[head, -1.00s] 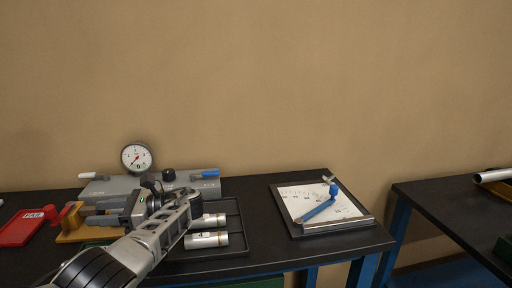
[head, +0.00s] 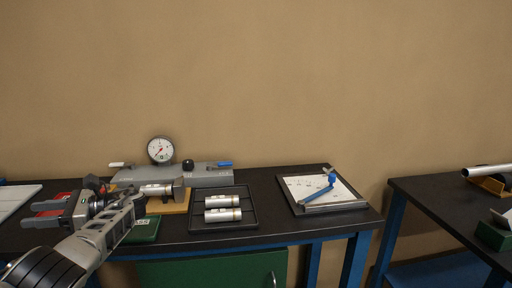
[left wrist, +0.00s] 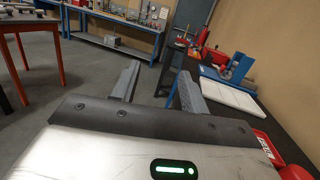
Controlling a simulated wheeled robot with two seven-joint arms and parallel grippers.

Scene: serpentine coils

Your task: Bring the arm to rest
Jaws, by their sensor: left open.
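My left gripper (head: 38,213) is at the left end of the dark bench in the head view, with its fingers pointing left. It is open and empty. In the left wrist view its two grey fingers (left wrist: 158,70) stand apart with only floor and distant furniture visible between them. My left forearm comes in from the lower left of the head view and hides part of the bench. My right gripper is in neither view.
On the bench (head: 285,233) stand a grey fixture (head: 205,177) with a dial gauge (head: 160,150), a yellow-based holder (head: 172,207) with a metal cylinder, a black tray (head: 254,222) with two silver cylinders, and a chart board (head: 345,198). A red item (left wrist: 272,150) lies beside the gripper.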

